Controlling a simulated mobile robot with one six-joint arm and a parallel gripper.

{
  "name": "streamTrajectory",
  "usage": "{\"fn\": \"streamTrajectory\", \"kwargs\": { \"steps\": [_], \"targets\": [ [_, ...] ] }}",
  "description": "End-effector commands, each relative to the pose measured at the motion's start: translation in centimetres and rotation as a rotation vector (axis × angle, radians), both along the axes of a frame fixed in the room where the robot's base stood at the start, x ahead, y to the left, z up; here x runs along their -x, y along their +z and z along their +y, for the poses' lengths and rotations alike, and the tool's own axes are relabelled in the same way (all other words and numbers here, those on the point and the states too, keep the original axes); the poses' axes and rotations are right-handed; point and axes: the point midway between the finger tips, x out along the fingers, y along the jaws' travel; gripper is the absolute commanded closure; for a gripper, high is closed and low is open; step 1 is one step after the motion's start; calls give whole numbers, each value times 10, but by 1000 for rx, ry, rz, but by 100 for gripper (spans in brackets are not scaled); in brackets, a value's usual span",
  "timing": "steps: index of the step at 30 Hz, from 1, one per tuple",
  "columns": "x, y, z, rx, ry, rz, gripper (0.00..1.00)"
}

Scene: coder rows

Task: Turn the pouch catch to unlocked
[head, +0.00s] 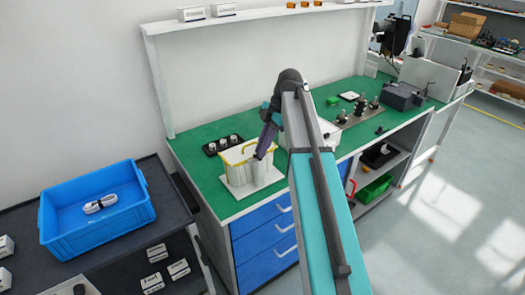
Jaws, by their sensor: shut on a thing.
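A white, ribbed container (237,174) with a yellow rim stands on a white base plate on the green bench, left of my arm. It appears to be the pouch unit. My gripper (261,154) points down at the container's right side, at the height of its rim. It is shut on a small part there, which I take to be the pouch catch. The catch is hidden by the gripper, and its position cannot be read.
A black tray (211,147) with several white-topped pieces lies behind the container. The green bench (195,168) carries a fixture plate (352,117) and a dark grey box (400,97) at right. A blue bin (65,238) sits on the dark cart at left.

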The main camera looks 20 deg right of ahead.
Motion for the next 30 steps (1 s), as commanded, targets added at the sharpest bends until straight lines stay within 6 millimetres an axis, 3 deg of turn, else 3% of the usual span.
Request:
{"fn": "streamTrajectory", "kwargs": {
  "steps": [9,25,26,27,30],
  "targets": [
    [-3,0,1,0,156,-2,100],
    [-2,0,2,-1,187,-2,100],
    [-2,0,1,-1,187,-2,84],
    [-2,0,1,0,186,-1,77],
    [-2,0,1,0,185,-1,70]
  ]
}}
